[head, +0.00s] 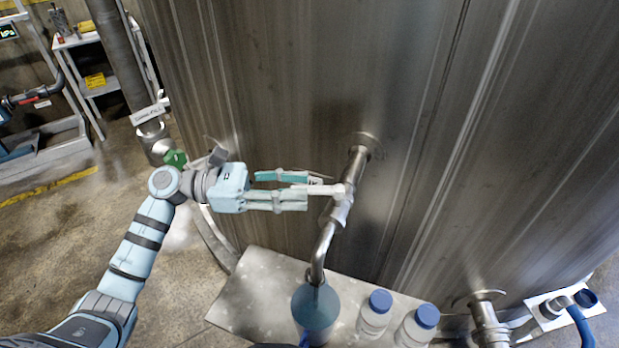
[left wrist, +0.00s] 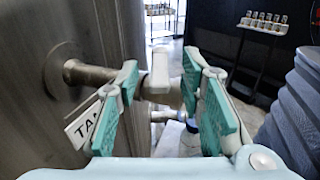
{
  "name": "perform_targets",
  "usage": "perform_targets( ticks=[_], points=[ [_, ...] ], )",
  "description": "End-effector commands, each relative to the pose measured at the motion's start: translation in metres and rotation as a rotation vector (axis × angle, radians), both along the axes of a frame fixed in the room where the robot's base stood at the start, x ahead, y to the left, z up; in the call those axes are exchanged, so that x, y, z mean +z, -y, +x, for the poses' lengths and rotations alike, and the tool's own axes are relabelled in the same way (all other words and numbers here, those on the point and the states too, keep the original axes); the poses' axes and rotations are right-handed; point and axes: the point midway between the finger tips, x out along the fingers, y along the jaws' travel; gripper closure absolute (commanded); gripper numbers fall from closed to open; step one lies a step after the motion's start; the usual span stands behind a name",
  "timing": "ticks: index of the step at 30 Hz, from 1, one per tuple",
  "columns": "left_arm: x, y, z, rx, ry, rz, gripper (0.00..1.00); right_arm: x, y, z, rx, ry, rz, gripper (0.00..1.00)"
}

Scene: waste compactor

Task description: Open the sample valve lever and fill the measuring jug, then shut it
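The sample valve (head: 338,208) sits on a steel pipe coming out of the tank, with a bent spout (head: 322,250) below it. Its pale lever (head: 328,189) points left toward my left gripper (head: 308,190). The lever also shows in the left wrist view (left wrist: 158,75), between the two teal fingers (left wrist: 160,100) with gaps on both sides. The left gripper is open. The blue measuring jug (head: 316,312) stands under the spout, its lower part cut off by the frame. I cannot tell its level or whether liquid runs. My right gripper is not in view.
The large steel tank (head: 270,90) fills the back. Two blue-capped bottles (head: 374,318) stand right of the jug on a pale shelf (head: 258,295). Another pipe (head: 488,318) is at lower right. A tag (left wrist: 84,125) is by the valve. Open floor lies left.

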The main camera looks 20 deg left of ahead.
Motion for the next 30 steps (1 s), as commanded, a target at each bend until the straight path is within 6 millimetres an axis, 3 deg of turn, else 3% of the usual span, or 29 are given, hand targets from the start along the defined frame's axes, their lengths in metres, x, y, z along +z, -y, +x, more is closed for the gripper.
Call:
perform_targets(
  ticks=[6, 14, 15, 21, 30],
  points=[
    [0.001, 0.029, 0.008, 0.001, -0.001, -0.002, 0.65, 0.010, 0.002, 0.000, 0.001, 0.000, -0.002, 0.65],
    [-0.001, 0.032, 0.009, 0.001, -0.002, -0.001, 0.65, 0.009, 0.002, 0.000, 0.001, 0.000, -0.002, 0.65],
    [-0.001, 0.032, 0.009, 0.001, -0.002, -0.001, 0.67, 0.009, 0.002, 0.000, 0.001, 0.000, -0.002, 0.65],
    [-0.001, 0.031, 0.009, 0.002, -0.002, -0.001, 0.99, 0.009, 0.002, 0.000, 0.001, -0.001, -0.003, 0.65],
    [-0.001, 0.031, 0.009, 0.002, -0.002, -0.001, 1.00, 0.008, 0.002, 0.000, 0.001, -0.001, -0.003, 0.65]
  ],
)
